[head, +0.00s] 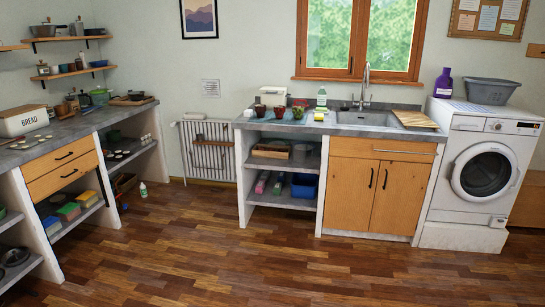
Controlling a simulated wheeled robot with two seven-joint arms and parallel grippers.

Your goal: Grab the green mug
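A small green item (298,113), possibly the green mug, stands on the grey counter (345,129) left of the sink. It is too small to tell its shape or any handle. Two small dark reddish items stand in a row to its left, the nearer one (279,112) beside it. A green pot (100,97) stands on the left counter. Neither of my grippers is in view.
The sink (368,118) has a tall tap and a wooden board (414,119) at its right. A washing machine (484,170) stands right of the cabinet. A bread box (23,121) is on the left counter. The wooden floor (240,265) in front is clear.

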